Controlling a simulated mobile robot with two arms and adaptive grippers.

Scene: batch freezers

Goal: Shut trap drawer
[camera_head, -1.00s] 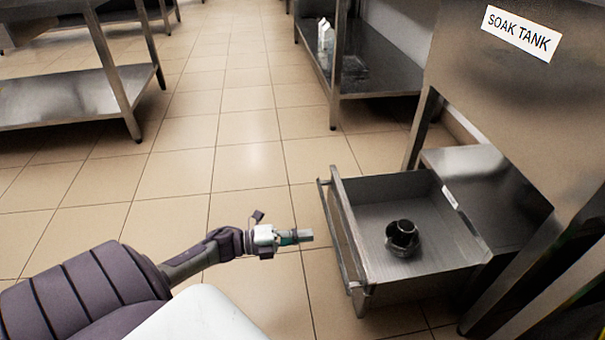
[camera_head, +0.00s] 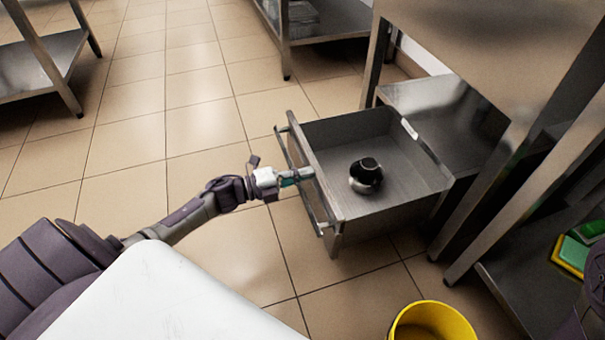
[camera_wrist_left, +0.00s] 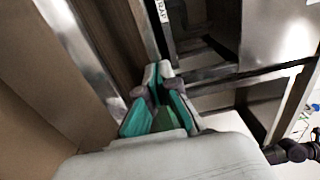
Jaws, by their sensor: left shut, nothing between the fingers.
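The trap drawer (camera_head: 392,203) is a grey metal drawer pulled out from under the soak tank's stand. Its front panel (camera_head: 316,183) faces left and carries a bar handle (camera_head: 288,158). A dark round fitting with a metal collar (camera_head: 366,176) sits inside the drawer. My left gripper (camera_head: 308,174) is shut and empty, with its tips at the drawer's front near the handle; whether they touch cannot be told. In the left wrist view the shut fingers (camera_wrist_left: 158,72) point toward the drawer front. My right gripper is not in view.
A yellow bucket (camera_head: 433,322) stands on the floor at the bottom right. Metal legs (camera_head: 480,190) and a low shelf with green and yellow items (camera_head: 572,254) are on the right. Tiled floor (camera_head: 190,120) left of the drawer is clear.

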